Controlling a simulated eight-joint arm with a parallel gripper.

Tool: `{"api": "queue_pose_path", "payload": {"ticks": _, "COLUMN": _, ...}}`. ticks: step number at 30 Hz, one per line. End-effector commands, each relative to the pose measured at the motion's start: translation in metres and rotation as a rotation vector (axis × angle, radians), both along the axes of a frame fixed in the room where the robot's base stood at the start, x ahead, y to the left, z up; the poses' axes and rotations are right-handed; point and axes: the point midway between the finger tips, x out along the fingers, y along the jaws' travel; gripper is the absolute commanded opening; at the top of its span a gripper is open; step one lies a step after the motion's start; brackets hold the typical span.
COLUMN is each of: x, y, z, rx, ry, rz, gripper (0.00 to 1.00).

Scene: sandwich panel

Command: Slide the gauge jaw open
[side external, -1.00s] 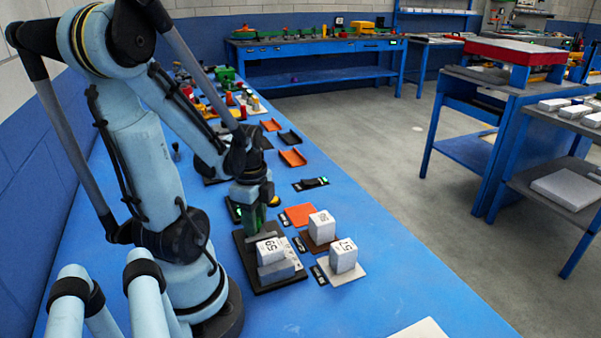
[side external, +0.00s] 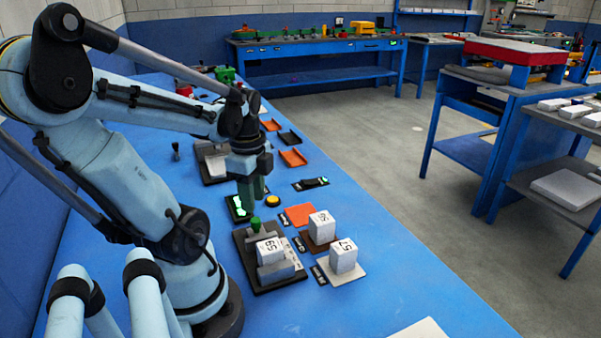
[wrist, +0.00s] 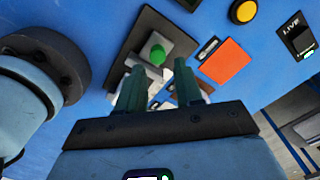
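The gauge is a dark base plate (side external: 287,284) with grey jaws and a green knob (side external: 256,222) on its grey sliding part. A white block (side external: 270,250) with a printed number sits between the jaws. My gripper (side external: 252,203) is above and behind the knob, apart from it, fingers pointing down. In the wrist view the green fingers (wrist: 156,75) stand apart with nothing held. The knob (wrist: 157,52) shows beyond the fingertips there, on the grey slide; the fingers partly hide the rest of the gauge.
Two more numbered blocks stand to the right, one on a brown pad (side external: 318,247) and one on a pale pad (side external: 352,278). An orange pad (side external: 299,214), a yellow button (side external: 272,200) and a green-lit display (side external: 238,208) lie behind.

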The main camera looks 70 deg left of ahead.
Motion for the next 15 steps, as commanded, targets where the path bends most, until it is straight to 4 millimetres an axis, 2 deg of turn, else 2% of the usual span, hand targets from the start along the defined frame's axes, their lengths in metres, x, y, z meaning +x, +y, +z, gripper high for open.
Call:
{"api": "queue_pose_path", "payload": {"ticks": 9, "x": 0.0, "y": 0.0, "z": 0.038, "rx": 0.001, "ry": 0.0, "rz": 0.001, "gripper": 0.35}}
{"api": "queue_pose_path", "payload": {"ticks": 15, "x": 0.0, "y": 0.0, "z": 0.051, "rx": 0.003, "ry": 0.0, "rz": 0.001, "gripper": 0.35}}
